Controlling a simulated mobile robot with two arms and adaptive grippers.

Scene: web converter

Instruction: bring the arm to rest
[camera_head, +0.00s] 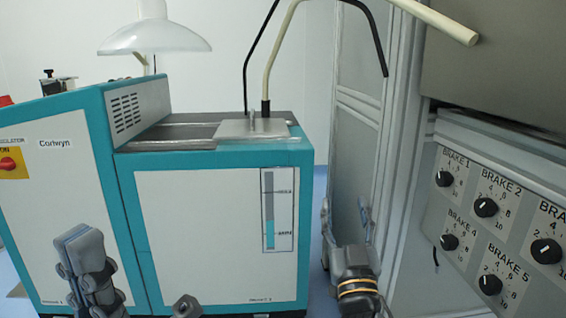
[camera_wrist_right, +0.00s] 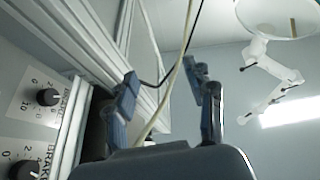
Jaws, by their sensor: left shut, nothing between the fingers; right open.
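My left gripper (camera_head: 78,243) is at the lower left of the head view, pointing up in front of the teal and white cabinet. Its fingers are closed together and hold nothing. My right gripper (camera_head: 346,212) is right of the cabinet, its fingers upward and spread apart. In the right wrist view the right gripper (camera_wrist_right: 164,85) is open, with only background between its fingers. A black cable and a cream cable pass behind that gap.
A teal and white cabinet (camera_head: 220,225) stands ahead. A panel of brake knobs (camera_head: 490,235) is at the right; knobs (camera_wrist_right: 48,97) also show left of the right gripper. A white lamp (camera_head: 155,38) hangs at upper left. A grey frame (camera_head: 360,110) rises behind my right gripper.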

